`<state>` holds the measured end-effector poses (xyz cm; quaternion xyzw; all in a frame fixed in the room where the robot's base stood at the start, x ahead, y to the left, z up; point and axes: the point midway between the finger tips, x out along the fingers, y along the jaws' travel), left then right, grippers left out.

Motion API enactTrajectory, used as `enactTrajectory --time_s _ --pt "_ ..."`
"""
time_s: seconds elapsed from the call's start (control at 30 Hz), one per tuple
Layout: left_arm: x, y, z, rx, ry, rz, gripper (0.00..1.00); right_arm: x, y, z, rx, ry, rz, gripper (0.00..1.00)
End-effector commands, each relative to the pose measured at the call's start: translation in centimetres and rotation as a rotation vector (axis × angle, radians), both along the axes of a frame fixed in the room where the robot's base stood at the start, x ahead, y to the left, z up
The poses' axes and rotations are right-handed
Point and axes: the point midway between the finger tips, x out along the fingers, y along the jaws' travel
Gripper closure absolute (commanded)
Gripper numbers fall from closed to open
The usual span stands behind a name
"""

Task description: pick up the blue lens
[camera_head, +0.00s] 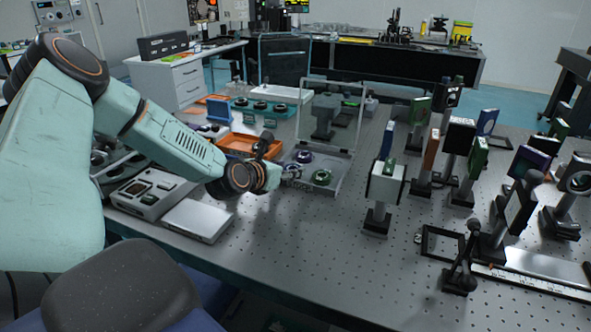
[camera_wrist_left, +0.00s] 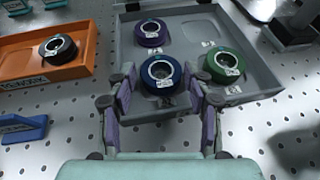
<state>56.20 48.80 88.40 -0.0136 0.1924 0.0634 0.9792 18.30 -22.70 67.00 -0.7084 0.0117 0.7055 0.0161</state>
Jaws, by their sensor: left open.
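The blue lens (camera_wrist_left: 161,73) is a dark blue ring with a white label, lying in a grey tray (camera_wrist_left: 190,22). In the left wrist view it sits between the fingers of my left gripper (camera_wrist_left: 163,80). The fingers are open, one on each side of it; I cannot tell whether they touch it. A purple lens (camera_wrist_left: 150,33) lies just behind it and a green lens (camera_wrist_left: 223,65) close on its right. In the head view my left gripper (camera_head: 291,173) is at the tray's left side, and the blue lens is hard to make out there. My right gripper is not in view.
An orange tray (camera_wrist_left: 20,76) with a black ring lens (camera_wrist_left: 58,48) is left of the grey tray. A clear raised lid (camera_head: 327,86) stands behind the grey tray. Several post-mounted optics stand on the right. The perforated table (camera_head: 310,235) is clear in front.

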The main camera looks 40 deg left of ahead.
Motion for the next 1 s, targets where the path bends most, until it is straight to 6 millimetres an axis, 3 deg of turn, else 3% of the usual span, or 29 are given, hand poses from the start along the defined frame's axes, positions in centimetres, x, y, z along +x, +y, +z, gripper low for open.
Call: enactTrajectory --time_s 0.4,0.83,1.0 --pt "-0.42 0.21 -0.26 -0.002 0.001 0.001 0.48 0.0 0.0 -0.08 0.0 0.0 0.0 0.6" --pt "-0.3 0.17 -0.25 0.0 0.002 0.0 0.85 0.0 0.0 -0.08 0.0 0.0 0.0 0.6" --pt "-0.2 0.13 -0.24 0.0 0.002 -0.001 0.86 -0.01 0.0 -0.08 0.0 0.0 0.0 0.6"
